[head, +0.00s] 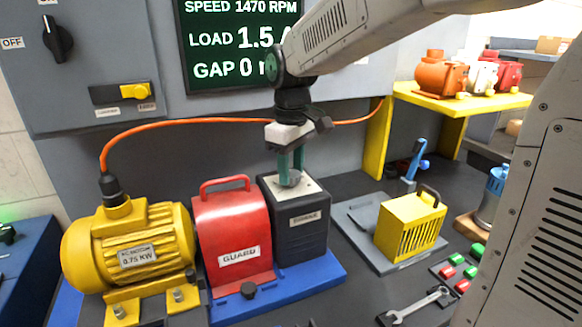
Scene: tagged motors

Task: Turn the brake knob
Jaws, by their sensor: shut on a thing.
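The dark brake box (303,233) stands on a blue base to the right of the red guard, with a small white label on its front. A grey round brake knob (289,180) sits on its pale top plate. My gripper (288,170) comes down from above, with its green fingers around the knob. It is shut on the knob, and the fingers partly hide it.
A red guard (233,232) and a yellow motor (128,245) stand to the left. A yellow vented box (410,225) sits on a grey plate at right. A wrench (416,306) and several coloured buttons lie in front. A display (232,50) reads 1470 RPM. An orange cable (190,122) runs behind.

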